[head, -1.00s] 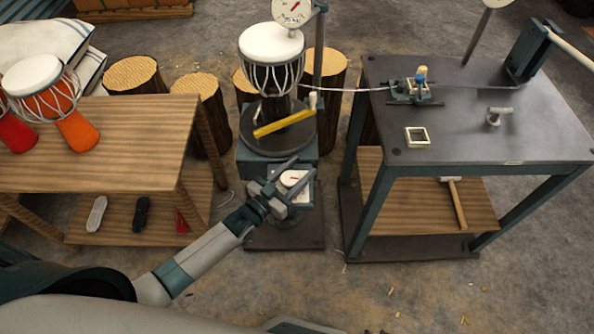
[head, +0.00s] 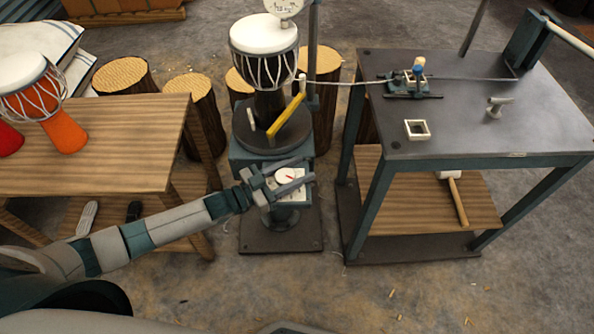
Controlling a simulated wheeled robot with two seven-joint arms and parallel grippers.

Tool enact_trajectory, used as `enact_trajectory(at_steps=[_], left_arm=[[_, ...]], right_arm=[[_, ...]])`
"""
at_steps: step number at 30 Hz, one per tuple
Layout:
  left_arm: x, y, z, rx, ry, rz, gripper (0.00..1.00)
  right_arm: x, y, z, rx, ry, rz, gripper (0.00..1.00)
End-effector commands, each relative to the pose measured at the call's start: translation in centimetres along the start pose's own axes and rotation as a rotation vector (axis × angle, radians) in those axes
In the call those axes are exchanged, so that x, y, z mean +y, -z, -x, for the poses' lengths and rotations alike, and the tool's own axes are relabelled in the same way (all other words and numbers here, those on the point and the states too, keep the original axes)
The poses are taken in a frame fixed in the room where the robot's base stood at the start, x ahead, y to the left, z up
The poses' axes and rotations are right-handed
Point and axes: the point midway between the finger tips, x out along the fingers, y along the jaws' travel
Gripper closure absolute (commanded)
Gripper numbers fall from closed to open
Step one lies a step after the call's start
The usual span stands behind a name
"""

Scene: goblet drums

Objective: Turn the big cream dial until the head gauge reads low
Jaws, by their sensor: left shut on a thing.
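The cream dial (head: 286,175) with a red mark sits on the front of the drum stand (head: 246,165), below the round table. My left gripper (head: 291,177) reaches it from the left and is shut on it, one finger on the far side and one on the near side. The fingers hide part of the dial. The goblet drum (head: 262,62) with a white head stands upright on the stand. The head gauge (head: 284,5) is cut by the top edge, so its needle and reading cannot be made out. My right gripper is not in view.
A yellow bar (head: 287,117) lies across the stand's round table. A dark metal bench (head: 470,125) stands at the right, with a mallet (head: 456,195) on its lower shelf. A wooden table (head: 110,145) with orange drums is at the left. Log stumps stand behind.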

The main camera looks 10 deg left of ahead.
Motion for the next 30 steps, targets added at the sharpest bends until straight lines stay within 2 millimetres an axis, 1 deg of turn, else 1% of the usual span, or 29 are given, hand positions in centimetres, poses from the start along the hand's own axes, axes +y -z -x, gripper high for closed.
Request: enact_trajectory(at_steps=[7,8,9,10,22,26,30], left_arm=[[0.0,0.0,0.0,0.0,0.001,-0.001,0.79],[0.0,0.0,0.0,0.0,0.001,-0.001,0.54],[0.0,0.0,0.0,0.0,0.001,-0.001,0.45],[0.0,0.0,0.0,0.0,0.001,-0.001,0.39],[0.0,0.0,0.2,0.0,0.001,0.0,0.39],[0.0,-0.1,1.1,-0.002,0.002,0.0,0.39],[-0.1,-0.1,2.8,-0.002,0.002,0.0,0.39]], right_arm=[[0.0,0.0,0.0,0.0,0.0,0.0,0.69],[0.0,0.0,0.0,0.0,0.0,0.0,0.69],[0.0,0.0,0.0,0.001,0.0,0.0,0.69],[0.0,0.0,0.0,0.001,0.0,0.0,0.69],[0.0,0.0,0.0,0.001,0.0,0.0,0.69],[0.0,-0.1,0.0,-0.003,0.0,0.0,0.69],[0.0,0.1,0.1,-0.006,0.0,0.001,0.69]])
